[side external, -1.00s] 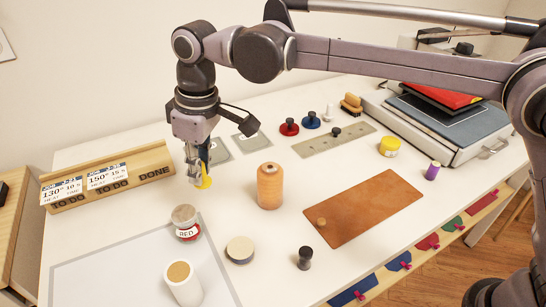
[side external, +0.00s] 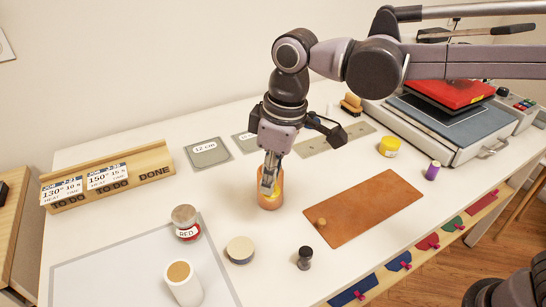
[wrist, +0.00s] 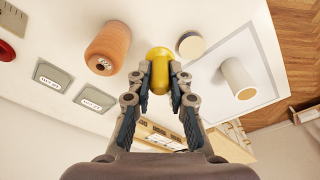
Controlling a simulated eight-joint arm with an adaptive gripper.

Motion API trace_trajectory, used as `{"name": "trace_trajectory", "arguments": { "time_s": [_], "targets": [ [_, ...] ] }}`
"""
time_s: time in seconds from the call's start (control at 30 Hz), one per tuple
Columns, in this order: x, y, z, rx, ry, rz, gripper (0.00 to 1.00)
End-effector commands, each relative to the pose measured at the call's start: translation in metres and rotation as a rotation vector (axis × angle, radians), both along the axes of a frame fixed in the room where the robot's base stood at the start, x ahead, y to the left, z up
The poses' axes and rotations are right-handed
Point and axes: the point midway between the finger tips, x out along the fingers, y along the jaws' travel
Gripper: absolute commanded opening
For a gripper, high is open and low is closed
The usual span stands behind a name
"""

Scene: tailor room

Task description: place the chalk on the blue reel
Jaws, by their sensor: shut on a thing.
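A yellow piece, apparently the chalk (wrist: 159,58), is held between the fingertips of my gripper (wrist: 160,70) in the wrist view. In the side view my gripper (side external: 268,187) is in front of the orange thread spool (side external: 271,202) and hides much of it. Whether they touch is unclear there; the wrist view shows the spool to the left, apart from the chalk. A short round reel with a cream top and dark blue side (side external: 240,250), apparently the blue reel, lies nearer the camera with a bare top. It also shows in the wrist view (wrist: 191,45), right of the chalk.
A red-labelled jar (side external: 185,221) and a white cup-like cylinder (side external: 184,288) stand left of the reel. A small dark spool (side external: 305,258) and a brown leather sheet (side external: 365,208) are to its right. The white table around the reel is partly clear.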

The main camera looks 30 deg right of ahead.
Motion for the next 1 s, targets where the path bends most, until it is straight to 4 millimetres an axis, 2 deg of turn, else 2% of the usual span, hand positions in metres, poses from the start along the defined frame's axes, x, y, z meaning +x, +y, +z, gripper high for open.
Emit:
{"name": "trace_trajectory", "arguments": {
  "time_s": [0.03, 0.2, 0.4, 0.57, 0.83, 1.0],
  "targets": [
    [-0.003, 0.012, -0.007, 0.000, 0.000, 0.005, 0.00],
    [-0.010, 0.045, -0.027, 0.000, 0.000, 0.004, 0.00],
    [-0.015, 0.072, -0.043, 0.000, 0.000, 0.001, 0.00],
    [-0.016, 0.078, -0.050, -0.001, -0.001, -0.001, 0.00],
    [-0.016, 0.078, -0.082, 0.000, 0.000, -0.001, 0.00],
    [-0.016, 0.077, -0.088, 0.000, 0.000, -0.001, 0.00]
  ]
}}
